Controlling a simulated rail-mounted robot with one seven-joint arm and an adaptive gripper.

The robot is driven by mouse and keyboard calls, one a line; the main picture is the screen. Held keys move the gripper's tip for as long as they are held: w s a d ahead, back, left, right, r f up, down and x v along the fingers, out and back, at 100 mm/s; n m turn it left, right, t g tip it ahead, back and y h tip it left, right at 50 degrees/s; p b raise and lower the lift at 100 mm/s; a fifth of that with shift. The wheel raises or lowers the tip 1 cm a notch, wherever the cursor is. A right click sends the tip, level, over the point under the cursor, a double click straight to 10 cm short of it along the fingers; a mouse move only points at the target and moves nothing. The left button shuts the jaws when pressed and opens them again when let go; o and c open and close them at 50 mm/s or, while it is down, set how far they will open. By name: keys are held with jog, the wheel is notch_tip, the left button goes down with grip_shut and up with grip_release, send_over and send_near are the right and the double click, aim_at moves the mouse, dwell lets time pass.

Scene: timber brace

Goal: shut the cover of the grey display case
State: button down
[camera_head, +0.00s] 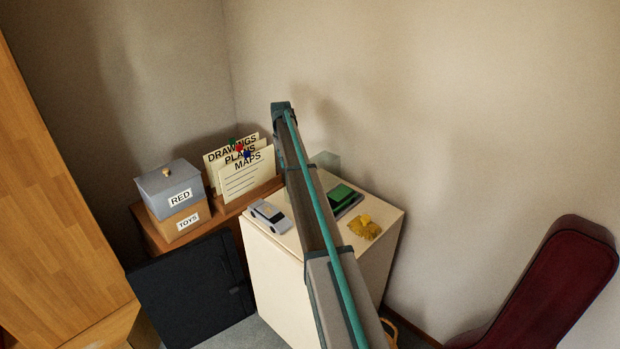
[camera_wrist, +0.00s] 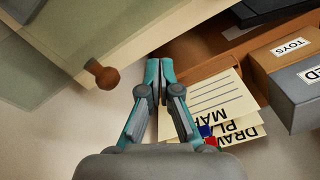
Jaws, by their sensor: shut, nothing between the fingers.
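The grey display case (camera_head: 349,210) stands on the pale cabinet in the head view, with a green model in it, partly hidden by my arm. Its clear cover (camera_head: 327,160) stands raised at the back of the case. In the wrist view the clear cover (camera_wrist: 45,50) fills the upper left, with a brown round knob (camera_wrist: 103,75) at its edge. My gripper (camera_wrist: 159,70) is shut and empty, to the right of the knob and apart from it in the picture. The head view does not show my gripper's fingers.
A silver toy car (camera_head: 269,217) and a yellow toy (camera_head: 364,227) sit on the pale cabinet (camera_head: 275,265). To the left are a card holder with paper cards (camera_head: 248,180), a grey box labelled RED (camera_head: 172,187) and a TOYS box (camera_head: 183,225). A wall is close behind.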

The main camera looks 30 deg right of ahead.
jog(key=shift+s+d+f, duration=0.15)
jog(key=shift+s+f, duration=0.05)
jog(key=shift+s, duration=0.35)
jog(key=shift+s, duration=0.2)
jog(key=shift+s+d, duration=0.2)
jog(key=shift+s, duration=0.2)
jog(key=shift+s, duration=0.1)
dwell(0.4)
jog(key=shift+s+d, duration=0.2)
jog(key=shift+s, duration=0.35)
jog(key=shift+s+r, duration=0.1)
jog(key=shift+r, duration=0.1)
